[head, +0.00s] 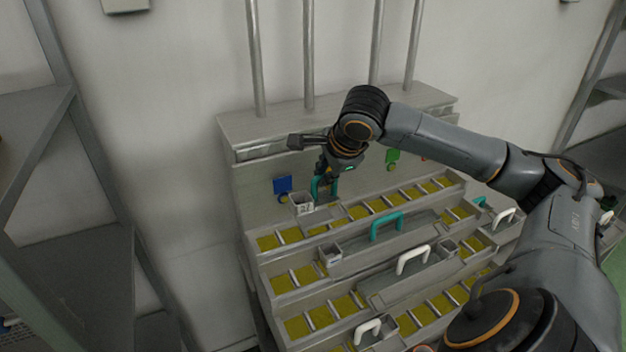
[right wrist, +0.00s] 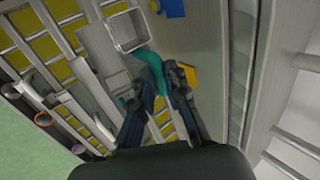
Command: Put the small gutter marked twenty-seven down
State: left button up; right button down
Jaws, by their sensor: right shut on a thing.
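My right gripper (head: 322,178) is shut on the teal handle of a small grey gutter (head: 303,204) at the left end of the machine's top row. In the right wrist view the fingers (right wrist: 158,92) close around the teal handle, and the gutter's square open box end (right wrist: 127,32) shows beyond them. The box end bears a mark too small to read. The gutter is at or just above the row of yellow cells; whether it touches cannot be told. The arm hides part of it. My left gripper is not in view.
The stepped grey machine (head: 240,180) has several rows of yellow cells. Another gutter with a teal handle (head: 387,226) and one with a white handle (head: 412,259) lie on lower rows. A blue tag (head: 282,184) is on the back panel. Grey shelving (head: 70,255) stands at left.

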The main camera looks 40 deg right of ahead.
aim_at(312, 181)
jog(key=w+f, duration=0.3)
jog(key=shift+a+p, duration=0.15)
jog(key=shift+p, duration=0.25)
jog(key=shift+w+f, duration=0.15)
jog(key=shift+f, duration=0.1)
notch_tip(312, 181, down, 3)
jog(key=shift+r+p, duration=0.1)
jog(key=shift+p, duration=0.75)
jog(key=shift+f, duration=0.25)
jog(key=shift+f, duration=0.6)
jog(key=c, duration=1.3)
grip_release()
jog(key=shift+c, duration=0.2)
